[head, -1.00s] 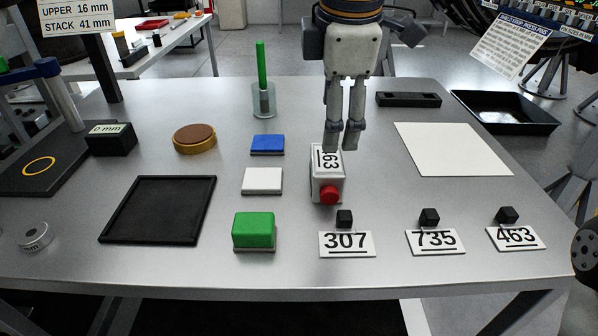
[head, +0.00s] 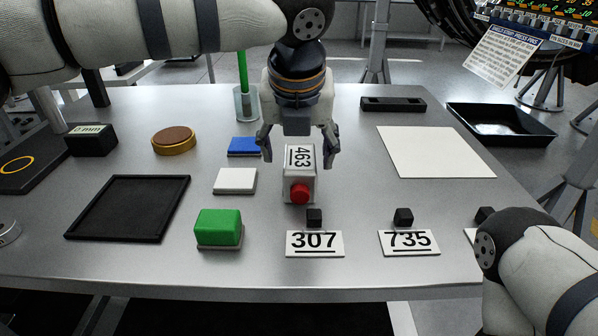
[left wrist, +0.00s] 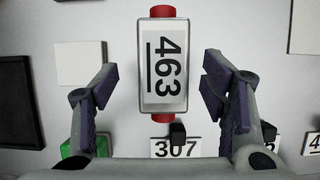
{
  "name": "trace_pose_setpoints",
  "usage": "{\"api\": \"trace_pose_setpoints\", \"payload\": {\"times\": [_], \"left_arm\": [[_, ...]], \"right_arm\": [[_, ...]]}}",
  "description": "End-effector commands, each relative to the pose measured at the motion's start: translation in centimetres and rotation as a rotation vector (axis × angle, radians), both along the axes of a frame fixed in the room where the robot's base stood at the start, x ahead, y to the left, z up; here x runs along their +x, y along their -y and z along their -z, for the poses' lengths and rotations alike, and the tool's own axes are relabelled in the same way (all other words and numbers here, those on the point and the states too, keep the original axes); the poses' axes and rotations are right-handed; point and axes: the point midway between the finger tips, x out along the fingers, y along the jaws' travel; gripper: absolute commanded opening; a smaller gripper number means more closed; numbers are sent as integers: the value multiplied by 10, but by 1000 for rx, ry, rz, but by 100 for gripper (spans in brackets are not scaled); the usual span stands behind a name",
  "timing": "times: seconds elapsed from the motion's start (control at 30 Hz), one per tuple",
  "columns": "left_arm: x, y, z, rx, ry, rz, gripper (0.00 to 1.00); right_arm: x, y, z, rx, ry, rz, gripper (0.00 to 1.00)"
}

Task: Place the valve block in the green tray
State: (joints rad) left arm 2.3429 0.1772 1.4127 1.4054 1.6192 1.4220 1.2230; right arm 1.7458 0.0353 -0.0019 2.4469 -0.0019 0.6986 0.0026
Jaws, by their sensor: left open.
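The valve block (head: 300,175) is a white block labelled 463 with a red knob at its near end, standing on the table. In the left wrist view the valve block (left wrist: 163,65) shows red ends at top and bottom. My left gripper (head: 298,150) is open, its fingers apart on either side of the block, with gaps in the left wrist view. A green piece (head: 218,224) sits nearer and left on a grey base; it looks like a solid block, not a hollow tray. My right arm shows at lower right, its gripper out of frame.
An empty black tray (head: 128,208) lies left. A white pad (head: 235,181) and blue pad (head: 244,147) are left of the block. Number cards 307 (head: 315,243) and 735 (head: 409,242) with small black cubes lie in front. A white sheet (head: 435,152) lies right.

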Motion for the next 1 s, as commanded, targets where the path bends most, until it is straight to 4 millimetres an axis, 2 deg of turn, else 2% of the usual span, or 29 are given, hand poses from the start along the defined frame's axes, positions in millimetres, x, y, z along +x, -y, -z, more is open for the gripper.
{"api": "trace_pose_setpoints", "payload": {"times": [0.1,0.17,0.37,0.67,1.0], "left_arm": [[6,4,27,1,-8,-1,67],[10,3,36,1,-6,-3,67],[12,4,36,0,-1,0,67],[12,3,36,1,-1,0,1],[12,3,31,0,3,0,0]], "right_arm": [[-4,0,5,0,-13,0,40],[-5,0,6,0,-17,-1,40],[-5,0,5,0,-16,-1,40],[-5,0,5,0,-15,-1,40],[-4,0,5,0,-13,-1,40]]}}
